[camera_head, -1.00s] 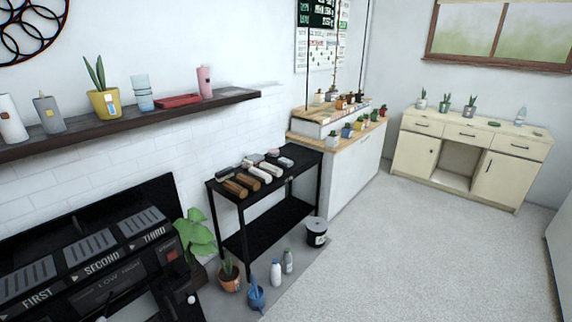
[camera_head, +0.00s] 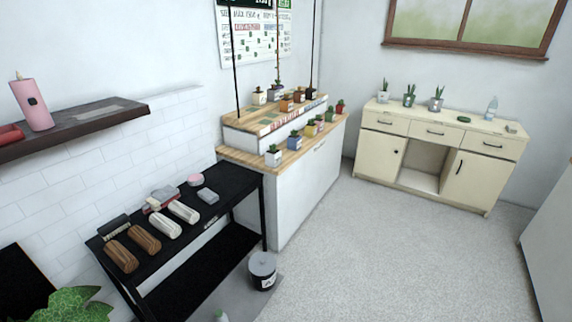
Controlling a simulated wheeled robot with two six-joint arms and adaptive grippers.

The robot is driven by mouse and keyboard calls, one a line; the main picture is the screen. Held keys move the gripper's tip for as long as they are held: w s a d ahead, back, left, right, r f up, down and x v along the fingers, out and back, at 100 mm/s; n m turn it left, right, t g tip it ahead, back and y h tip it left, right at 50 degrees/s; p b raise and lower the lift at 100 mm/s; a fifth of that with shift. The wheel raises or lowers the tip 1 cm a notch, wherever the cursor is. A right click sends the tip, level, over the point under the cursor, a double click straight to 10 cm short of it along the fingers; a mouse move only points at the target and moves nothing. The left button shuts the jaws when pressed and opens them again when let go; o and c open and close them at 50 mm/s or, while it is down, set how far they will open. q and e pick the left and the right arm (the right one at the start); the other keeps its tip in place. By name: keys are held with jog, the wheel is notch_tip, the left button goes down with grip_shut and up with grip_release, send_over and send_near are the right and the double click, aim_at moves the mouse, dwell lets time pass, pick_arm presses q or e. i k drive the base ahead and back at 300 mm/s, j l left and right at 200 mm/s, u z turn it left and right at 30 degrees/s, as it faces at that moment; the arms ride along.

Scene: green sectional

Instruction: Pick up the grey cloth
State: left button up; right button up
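I cannot tell for sure which thing is the grey cloth. A small flat grey item (camera_head: 208,197) lies near the far end of the black cart's top. Another greyish piece (camera_head: 164,193) lies behind the white rolls, beside something reddish. A small grey item (camera_head: 512,128) also sits at the right end of the cream desk, too small to make out. Neither of my grippers is in view.
The black cart (camera_head: 232,182) stands against the tiled wall, with brown brushes (camera_head: 120,257) and white rolls (camera_head: 184,212) on it. A bucket (camera_head: 262,270) stands on the floor beside it. A white counter (camera_head: 300,195) and cream desk (camera_head: 385,140) stand beyond. The floor (camera_head: 370,260) at right is clear.

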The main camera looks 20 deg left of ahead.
aim_at(209, 195)
jog(key=i+u, duration=0.1)
jog(key=i, duration=0.35)
jog(key=i+l+u, duration=0.15)
jog(key=i, duration=0.3)
jog(key=i+u, duration=0.1)
jog(key=i, duration=0.35)
jog(key=i+l+u, duration=0.15)
jog(key=i, duration=0.3)
jog(key=i+u, duration=0.65)
jog(key=u, duration=0.2)
jog(key=i+l+u, duration=0.15)
jog(key=u, duration=0.25)
jog(key=i+l+u, duration=0.4)
jog(key=j, duration=0.1)
